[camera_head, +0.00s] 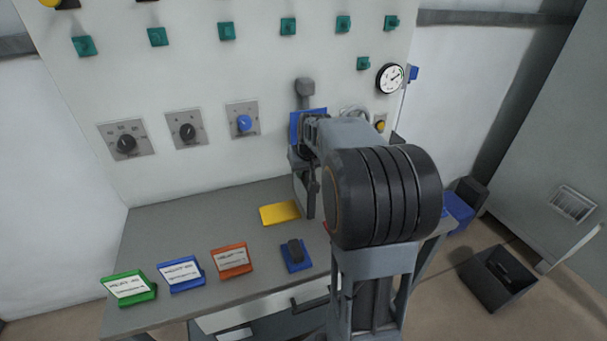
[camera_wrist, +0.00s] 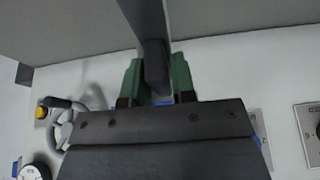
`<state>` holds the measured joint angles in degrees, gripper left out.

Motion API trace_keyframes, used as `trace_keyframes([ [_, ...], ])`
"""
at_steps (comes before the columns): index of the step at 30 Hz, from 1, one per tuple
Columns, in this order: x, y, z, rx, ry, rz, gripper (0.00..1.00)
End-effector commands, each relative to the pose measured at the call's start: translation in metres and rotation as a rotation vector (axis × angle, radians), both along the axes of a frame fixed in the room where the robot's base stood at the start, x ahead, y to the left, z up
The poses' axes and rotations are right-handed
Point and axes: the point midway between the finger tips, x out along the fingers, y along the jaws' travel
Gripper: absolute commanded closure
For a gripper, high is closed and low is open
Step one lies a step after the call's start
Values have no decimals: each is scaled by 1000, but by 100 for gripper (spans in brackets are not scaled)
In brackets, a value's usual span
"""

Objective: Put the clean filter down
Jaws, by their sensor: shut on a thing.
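My gripper (camera_wrist: 156,78) is shut on a dark grey bar-like thing (camera_wrist: 150,50), seen between its green finger pads in the wrist view. In the head view my gripper is partly hidden by my arm, in front of the panel and above the desk. A narrow grey thing (camera_head: 303,196) hangs below it, close to the desk top. I cannot tell from its look whether this is the clean filter, or whether it touches the desk. A blue block with a dark handle (camera_head: 295,254) lies on the desk nearer the front.
The grey desk (camera_head: 180,225) holds a yellow plate (camera_head: 280,213) and green (camera_head: 129,287), blue (camera_head: 181,273) and orange (camera_head: 232,260) labelled stands. The upright panel (camera_head: 190,85) with knobs and a gauge (camera_head: 389,78) rises behind. A dark bin (camera_head: 498,278) stands on the floor at right.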

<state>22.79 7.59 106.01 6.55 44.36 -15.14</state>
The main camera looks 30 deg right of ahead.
Motion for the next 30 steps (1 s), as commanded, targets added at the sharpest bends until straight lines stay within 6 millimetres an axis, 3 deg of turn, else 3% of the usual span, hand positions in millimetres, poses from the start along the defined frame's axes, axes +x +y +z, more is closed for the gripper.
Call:
trace_keyframes([
  [4,0,0,-13,-1,-1,1,100],
  [17,0,0,-18,0,-2,0,100],
  [18,0,0,-19,0,-2,0,75],
  [26,0,0,-18,0,-2,0,50],
  [30,0,0,-18,0,-2,0,50],
])
